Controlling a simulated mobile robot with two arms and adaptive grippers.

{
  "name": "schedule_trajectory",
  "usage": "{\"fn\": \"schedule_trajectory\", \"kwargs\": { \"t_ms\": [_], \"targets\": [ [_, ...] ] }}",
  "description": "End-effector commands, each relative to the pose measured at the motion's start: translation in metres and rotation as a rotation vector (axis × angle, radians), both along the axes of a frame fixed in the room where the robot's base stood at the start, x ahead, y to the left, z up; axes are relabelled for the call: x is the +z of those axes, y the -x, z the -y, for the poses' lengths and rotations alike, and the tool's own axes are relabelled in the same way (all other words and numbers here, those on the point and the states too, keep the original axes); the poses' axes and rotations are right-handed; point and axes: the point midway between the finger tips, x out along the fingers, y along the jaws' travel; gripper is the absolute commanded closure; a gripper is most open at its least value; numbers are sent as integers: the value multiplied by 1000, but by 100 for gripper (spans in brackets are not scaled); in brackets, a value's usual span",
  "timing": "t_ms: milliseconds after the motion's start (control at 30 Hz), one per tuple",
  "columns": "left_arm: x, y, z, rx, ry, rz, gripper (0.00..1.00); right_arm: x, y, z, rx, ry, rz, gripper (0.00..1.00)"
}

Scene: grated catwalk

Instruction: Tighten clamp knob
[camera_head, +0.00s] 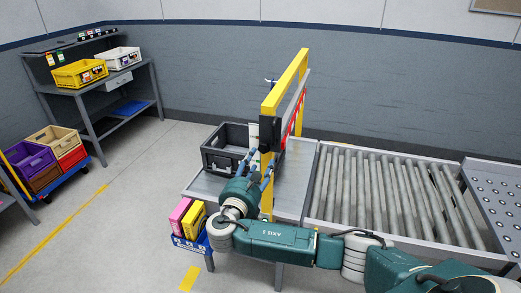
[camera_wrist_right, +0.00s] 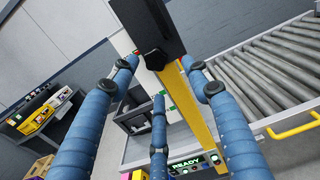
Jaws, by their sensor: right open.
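A yellow gantry frame (camera_head: 290,78) stands over the conveyor, with a black block (camera_head: 270,134) on its near post. In the right wrist view the black block (camera_wrist_right: 148,30) fills the top middle, on the yellow post (camera_wrist_right: 190,100). My right gripper (camera_head: 258,162) is just below and left of the block. Its blue fingers (camera_wrist_right: 160,78) are spread open and empty, pointing toward the block, apparently without touching it. My left gripper is not in view.
A dark grey crate (camera_head: 226,148) sits on the conveyor's end behind my gripper. Rollers (camera_head: 385,190) run to the right. Pink and yellow boxes (camera_head: 187,219) stand in a blue holder at the near end. A lit READY panel (camera_wrist_right: 187,165) is low on the frame.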

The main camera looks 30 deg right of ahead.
Motion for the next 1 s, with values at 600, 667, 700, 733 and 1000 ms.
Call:
{"fn": "schedule_trajectory", "kwargs": {
  "t_ms": [600,667,700,733,1000],
  "targets": [
    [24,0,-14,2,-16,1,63,-1,-47,54,2,-4,0,52],
    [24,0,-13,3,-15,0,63,-1,-47,54,2,-4,0,52],
    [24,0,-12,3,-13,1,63,-1,-47,54,2,-4,0,52],
    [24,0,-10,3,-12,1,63,-1,-47,54,2,-4,0,52],
    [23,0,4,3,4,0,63,-1,-47,54,2,-4,0,96]
  ]
}}
